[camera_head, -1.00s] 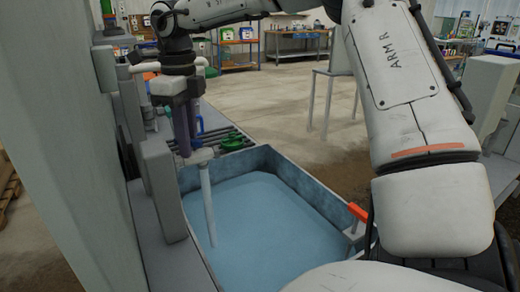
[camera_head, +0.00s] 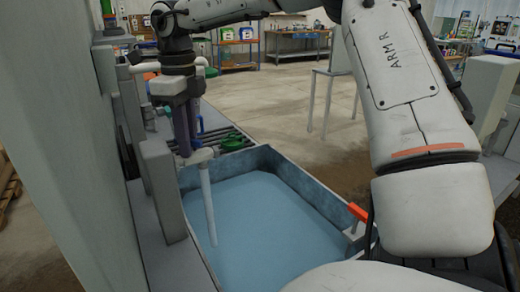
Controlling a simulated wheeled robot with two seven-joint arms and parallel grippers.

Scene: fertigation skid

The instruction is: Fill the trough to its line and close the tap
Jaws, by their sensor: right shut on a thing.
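The trough (camera_head: 292,180) is a grey-blue open tank at the lower middle, holding pale blue water (camera_head: 265,215). Its inner wall shows above the water at the back and right; I cannot make out the fill line. The tap (camera_head: 203,156) is a pale fitting over the trough's left end. A whitish spout or stream (camera_head: 207,200) runs down from it to the water; I cannot tell which. My right gripper (camera_head: 185,150) points down at the tap, shut on it; the fingers hide the gripped part. My left gripper is out of view.
An orange-red piece (camera_head: 358,212) sits on the trough's right rim. A green round part (camera_head: 232,143) lies by dark rails behind the trough. A grey panel (camera_head: 60,140) stands close on the left. Open floor (camera_head: 270,105) lies beyond.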

